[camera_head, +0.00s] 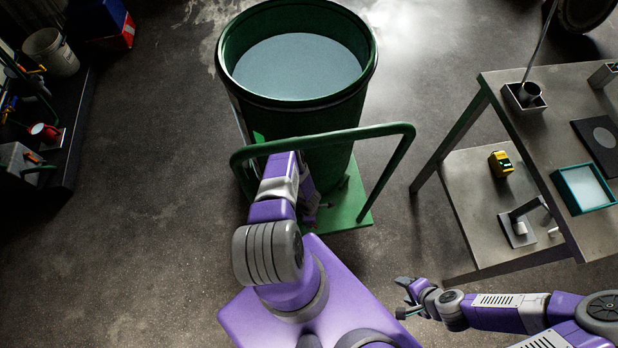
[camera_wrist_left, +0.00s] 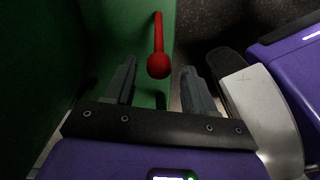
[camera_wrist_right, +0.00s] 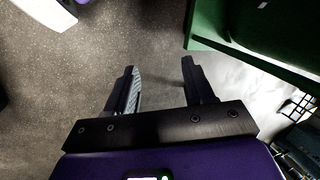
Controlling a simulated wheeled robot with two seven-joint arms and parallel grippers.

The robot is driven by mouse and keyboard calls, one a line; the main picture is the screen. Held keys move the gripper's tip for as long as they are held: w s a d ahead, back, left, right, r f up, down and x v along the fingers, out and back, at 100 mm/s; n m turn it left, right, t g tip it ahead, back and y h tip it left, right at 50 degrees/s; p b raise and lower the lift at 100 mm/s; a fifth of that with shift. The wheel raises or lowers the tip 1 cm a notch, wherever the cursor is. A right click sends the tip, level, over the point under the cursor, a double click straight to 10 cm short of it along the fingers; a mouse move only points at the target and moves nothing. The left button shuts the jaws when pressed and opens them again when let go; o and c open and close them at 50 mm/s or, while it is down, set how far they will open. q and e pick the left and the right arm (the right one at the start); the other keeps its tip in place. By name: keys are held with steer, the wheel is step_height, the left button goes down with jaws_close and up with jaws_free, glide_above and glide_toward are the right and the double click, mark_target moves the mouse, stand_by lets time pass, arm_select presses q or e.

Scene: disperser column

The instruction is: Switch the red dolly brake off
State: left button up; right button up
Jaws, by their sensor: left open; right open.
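The red dolly brake lever (camera_wrist_left: 158,62) shows in the left wrist view, a thin red rod with a ball knob, against the green dolly. My left gripper (camera_wrist_left: 160,80) is open, and the knob appears between its fingertips; I cannot tell whether they touch. The green dolly (camera_head: 345,218) carries a large green drum (camera_head: 245,105) and has a tubular push handle (camera_head: 407,155). My right gripper (camera_head: 404,297) is open and empty, right of the dolly; it also shows in the right wrist view (camera_wrist_right: 158,75).
A metal table (camera_head: 590,220) with a lower shelf stands at the right, holding a yellow device (camera_head: 501,163) and a teal tray (camera_head: 583,188). Floor around the dolly is clear.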

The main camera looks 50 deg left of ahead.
arm_select(q)
steer(key=shift+r+p, duration=0.45)
steer(key=shift+r, duration=1.1)
